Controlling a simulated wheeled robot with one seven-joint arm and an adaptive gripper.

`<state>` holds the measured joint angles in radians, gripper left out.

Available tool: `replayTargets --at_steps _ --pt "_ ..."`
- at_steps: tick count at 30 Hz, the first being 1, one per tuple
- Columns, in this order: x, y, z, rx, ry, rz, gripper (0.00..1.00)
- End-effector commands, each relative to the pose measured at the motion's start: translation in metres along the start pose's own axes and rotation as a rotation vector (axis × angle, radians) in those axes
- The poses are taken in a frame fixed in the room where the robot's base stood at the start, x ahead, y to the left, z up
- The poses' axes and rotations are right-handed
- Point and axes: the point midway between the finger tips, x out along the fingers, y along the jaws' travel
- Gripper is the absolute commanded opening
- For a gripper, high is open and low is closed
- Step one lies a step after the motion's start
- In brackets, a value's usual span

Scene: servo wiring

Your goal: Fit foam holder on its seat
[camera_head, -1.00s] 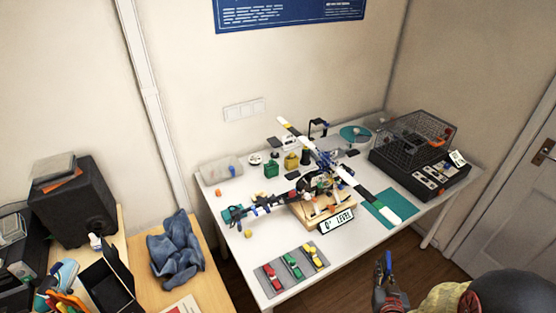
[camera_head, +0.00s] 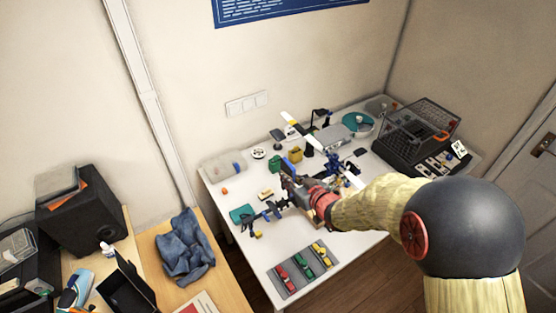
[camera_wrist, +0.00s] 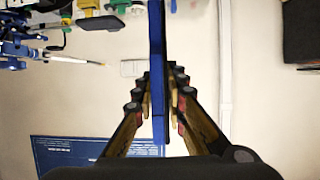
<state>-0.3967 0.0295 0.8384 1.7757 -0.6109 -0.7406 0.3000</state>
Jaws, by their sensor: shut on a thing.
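My gripper (camera_head: 287,174) is above the white table, beside the model helicopter (camera_head: 330,163). It is shut on a thin blue piece, which I take to be the foam holder (camera_head: 285,165). In the wrist view the foam holder (camera_wrist: 157,75) shows edge-on as a long blue strip between the fingers of my gripper (camera_wrist: 157,90), running past them to the top edge. My arm and gripper hide most of the helicopter's middle and its wooden stand in the head view. I cannot make out the seat.
A black cage-like case (camera_head: 415,135) stands at the right. Green and yellow small items are behind the gripper. A wooden desk (camera_head: 215,285) with a blue cloth (camera_head: 183,245) is at left.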

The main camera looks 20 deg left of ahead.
Motion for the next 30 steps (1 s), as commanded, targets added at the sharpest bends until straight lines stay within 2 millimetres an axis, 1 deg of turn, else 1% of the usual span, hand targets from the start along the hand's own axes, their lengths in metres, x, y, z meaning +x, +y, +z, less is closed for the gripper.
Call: replayTargets --at_steps 1,4,17,21,30 --pt "0.001 -0.005 -0.008 -0.006 0.000 -0.013 0.00" --pt "0.003 -0.010 -0.014 -0.011 0.000 -0.028 0.00" --pt "0.003 -0.012 -0.014 -0.012 0.000 -0.031 0.00" --pt "0.000 -0.011 -0.013 -0.012 -0.002 -0.031 0.00" --pt "0.010 -0.011 0.009 -0.012 -0.002 -0.031 0.00"
